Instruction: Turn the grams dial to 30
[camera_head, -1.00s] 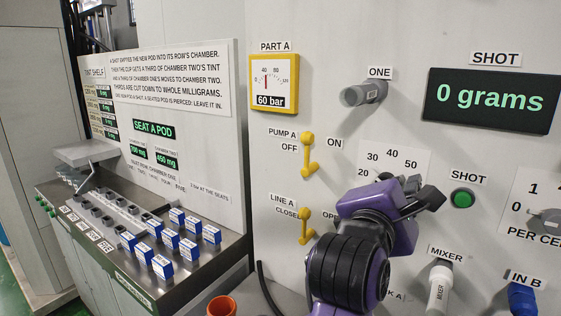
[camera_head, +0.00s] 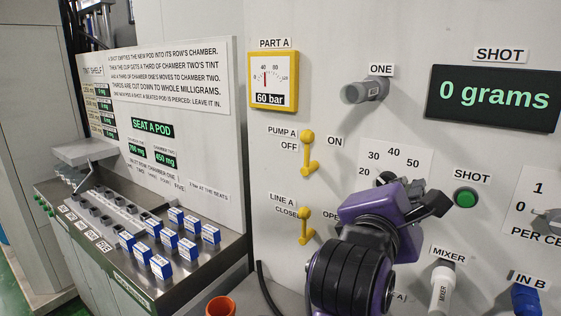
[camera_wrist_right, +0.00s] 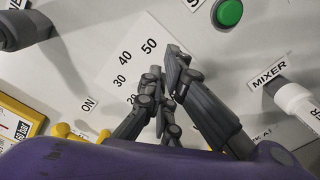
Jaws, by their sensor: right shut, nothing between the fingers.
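The grams dial's white scale plate (camera_head: 400,155) is on the panel, with 20, 30, 40 and 50 showing in the head view. The same plate (camera_wrist_right: 118,62) fills the middle of the right wrist view. My right gripper (camera_head: 430,203) is in front of the plate's lower part, and its dark fingers (camera_wrist_right: 165,85) cover the dial's centre. It is shut with nothing held. The knob is mostly hidden, so I cannot tell its setting or whether the fingers touch it. The shot display (camera_head: 494,97) reads 0 grams. My left gripper is out of view.
A green shot button (camera_head: 466,197) is right of the dial. Yellow pump lever (camera_head: 309,153) and line lever (camera_head: 304,226) are to its left. A grey knob (camera_head: 364,91) projects above. The white mixer handle (camera_head: 441,287) and a blue fitting (camera_head: 524,299) stand lower right.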

